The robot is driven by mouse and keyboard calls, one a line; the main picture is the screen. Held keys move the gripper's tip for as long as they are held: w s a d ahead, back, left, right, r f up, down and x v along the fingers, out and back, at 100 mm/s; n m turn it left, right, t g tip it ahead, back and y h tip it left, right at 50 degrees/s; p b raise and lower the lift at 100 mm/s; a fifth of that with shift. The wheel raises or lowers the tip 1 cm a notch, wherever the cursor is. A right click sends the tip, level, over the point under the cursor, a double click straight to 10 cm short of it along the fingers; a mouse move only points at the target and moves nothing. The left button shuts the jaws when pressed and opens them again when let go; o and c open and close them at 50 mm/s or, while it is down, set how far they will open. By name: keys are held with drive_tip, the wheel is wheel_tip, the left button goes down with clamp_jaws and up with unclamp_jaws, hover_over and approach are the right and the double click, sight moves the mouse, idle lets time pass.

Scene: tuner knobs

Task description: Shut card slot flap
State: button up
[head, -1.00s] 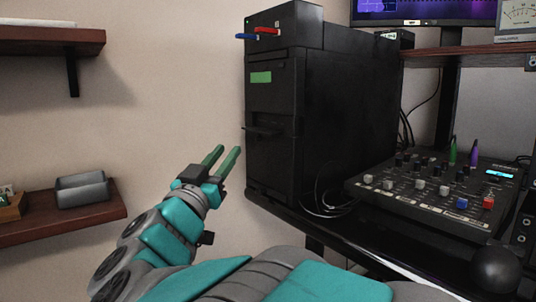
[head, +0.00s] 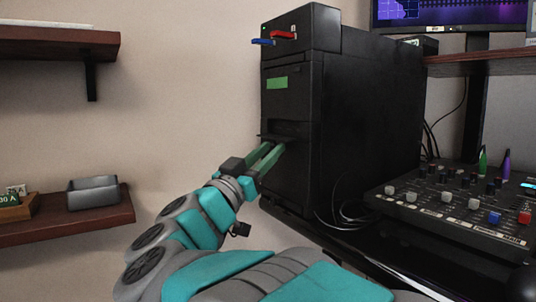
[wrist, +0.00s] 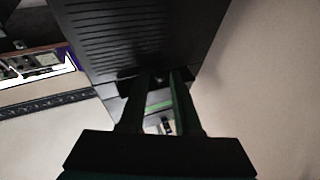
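A black tower cabinet (head: 370,110) stands on the desk. Its card slot flap (head: 286,137) juts out from the front face below a green label (head: 277,83), so it is lowered. My gripper (head: 273,150) is at the front of the tower, just below the flap. Its two green fingers point up at it with a gap between them and nothing held. I cannot tell whether they touch the flap. In the wrist view the gripper (wrist: 160,76) shows its fingers apart in front of a dark ribbed surface; the flap is hard to make out there.
Red (head: 282,35) and blue (head: 263,42) pieces stick out near the tower's top. A mixer with knobs (head: 450,200) sits on the desk at right, with loose cables beside the tower. Wall shelves (head: 75,220) are at left; open space lies between them and the tower.

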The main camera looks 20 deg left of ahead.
clamp_jaws()
idle(0.4)
drive_tip(key=shift+r+p, duration=0.15)
drive_tip(key=shift+p, duration=0.25)
